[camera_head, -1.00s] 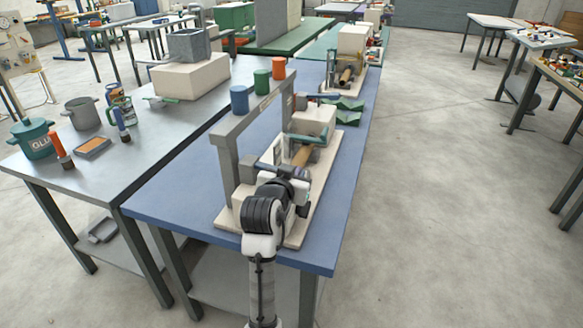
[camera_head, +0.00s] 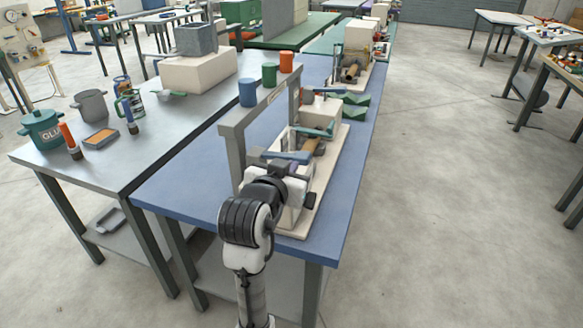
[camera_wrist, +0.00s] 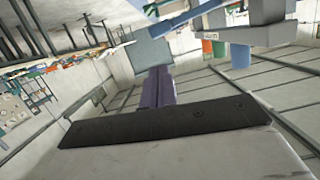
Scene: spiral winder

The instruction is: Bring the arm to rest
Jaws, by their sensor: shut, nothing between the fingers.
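My arm rises from the bottom of the head view and bends at a black joint over the near end of the blue table (camera_head: 170,205). My gripper (camera_head: 292,187) is shut and empty, beside the near end of the winder on its pale base board (camera_head: 325,185). My wrist partly covers that end, and the fingertips are hard to make out. I cannot tell whether the gripper touches the winder. A brown roll (camera_head: 313,146) sits in the winder. The wrist view is tilted, with a dark plate across its lower part.
A grey frame (camera_head: 232,150) carries blue, green and orange cups beside the winder. A grey table (camera_head: 160,150) at left holds a teal pot (camera_head: 42,130), a grey pot (camera_head: 91,105) and bottles. A second winder (camera_head: 352,70) stands farther back.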

